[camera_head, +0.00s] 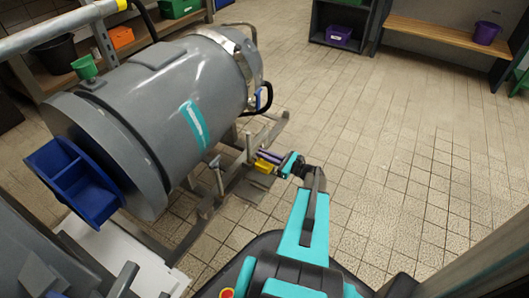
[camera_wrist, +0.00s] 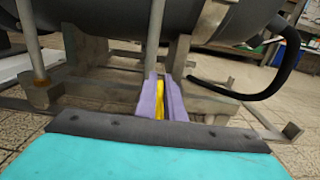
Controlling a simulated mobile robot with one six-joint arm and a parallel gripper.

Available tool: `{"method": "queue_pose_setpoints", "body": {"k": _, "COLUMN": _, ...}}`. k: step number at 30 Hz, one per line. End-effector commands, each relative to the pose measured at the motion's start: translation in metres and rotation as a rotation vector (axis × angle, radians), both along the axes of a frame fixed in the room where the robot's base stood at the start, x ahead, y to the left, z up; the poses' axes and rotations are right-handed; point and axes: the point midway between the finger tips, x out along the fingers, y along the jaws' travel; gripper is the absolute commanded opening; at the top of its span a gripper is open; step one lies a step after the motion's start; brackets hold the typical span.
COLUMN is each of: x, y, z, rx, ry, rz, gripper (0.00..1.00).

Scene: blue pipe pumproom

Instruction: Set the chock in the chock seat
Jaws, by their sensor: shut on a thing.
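My gripper (camera_head: 265,156) reaches out low beside the grey metal frame (camera_head: 238,180) under the big grey tank. Its purple fingers are shut on a yellow chock (camera_head: 263,166), which shows just below them. In the wrist view the yellow chock (camera_wrist: 159,101) is a narrow strip between the two purple fingers (camera_wrist: 161,86), mostly hidden by them. The fingers point at the grey frame (camera_wrist: 110,92) and its upright supports below the tank. I cannot make out the chock seat for certain, nor whether the chock touches the frame.
The grey tank (camera_head: 165,105) lies on the frame, with a blue divided bin (camera_head: 75,185) at its near end. A black hose (camera_wrist: 285,60) curves down at the right in the wrist view. A bench (camera_head: 440,31) stands at the back. The tiled floor to the right is clear.

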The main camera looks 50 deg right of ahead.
Motion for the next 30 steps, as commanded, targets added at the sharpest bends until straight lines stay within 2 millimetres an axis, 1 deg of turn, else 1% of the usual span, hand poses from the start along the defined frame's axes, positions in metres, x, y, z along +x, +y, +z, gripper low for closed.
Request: {"method": "queue_pose_setpoints", "body": {"k": 30, "x": 0.001, "y": 0.001, "z": -0.047, "rx": 0.0, "ry": -0.002, "rz": 0.002, "gripper": 0.0}}
